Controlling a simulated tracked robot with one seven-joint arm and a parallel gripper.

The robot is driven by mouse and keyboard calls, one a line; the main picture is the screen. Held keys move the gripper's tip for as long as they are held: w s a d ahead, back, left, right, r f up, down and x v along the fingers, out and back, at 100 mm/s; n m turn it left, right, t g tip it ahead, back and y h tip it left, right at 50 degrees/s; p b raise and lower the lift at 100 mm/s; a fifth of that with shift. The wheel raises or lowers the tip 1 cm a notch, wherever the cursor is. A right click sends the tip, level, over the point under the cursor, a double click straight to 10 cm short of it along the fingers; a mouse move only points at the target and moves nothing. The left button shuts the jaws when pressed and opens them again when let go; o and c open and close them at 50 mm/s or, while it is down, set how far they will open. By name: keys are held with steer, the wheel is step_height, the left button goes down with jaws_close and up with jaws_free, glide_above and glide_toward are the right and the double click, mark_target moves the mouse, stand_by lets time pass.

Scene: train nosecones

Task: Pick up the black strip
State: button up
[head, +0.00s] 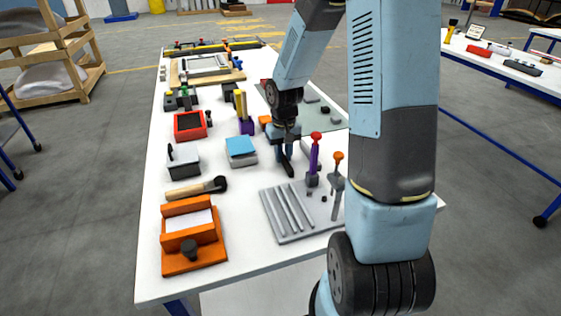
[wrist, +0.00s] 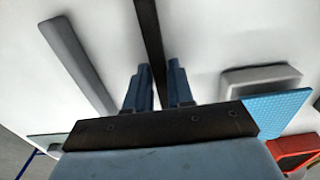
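The black strip (wrist: 149,35) is a long, narrow dark bar. In the wrist view it runs from the top edge down between my two fingers. My gripper (wrist: 159,75) has its fingers apart, one on each side of the strip, with a narrow space between them. I cannot tell whether either finger touches the strip. In the head view, my gripper (head: 284,138) points down over the white table, and the dark strip (head: 288,165) shows just below it. The strip's far part is hidden by my gripper.
A grey bar (wrist: 78,62) lies left of the strip in the wrist view. In the head view, a grey grooved tray (head: 270,220), a purple-handled tool (head: 315,155) and a blue-topped box (head: 240,148) are close by. An orange holder (head: 190,255) stands at the table's front left.

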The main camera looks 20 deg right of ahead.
jaws_close()
steer(key=shift+r, duration=0.15)
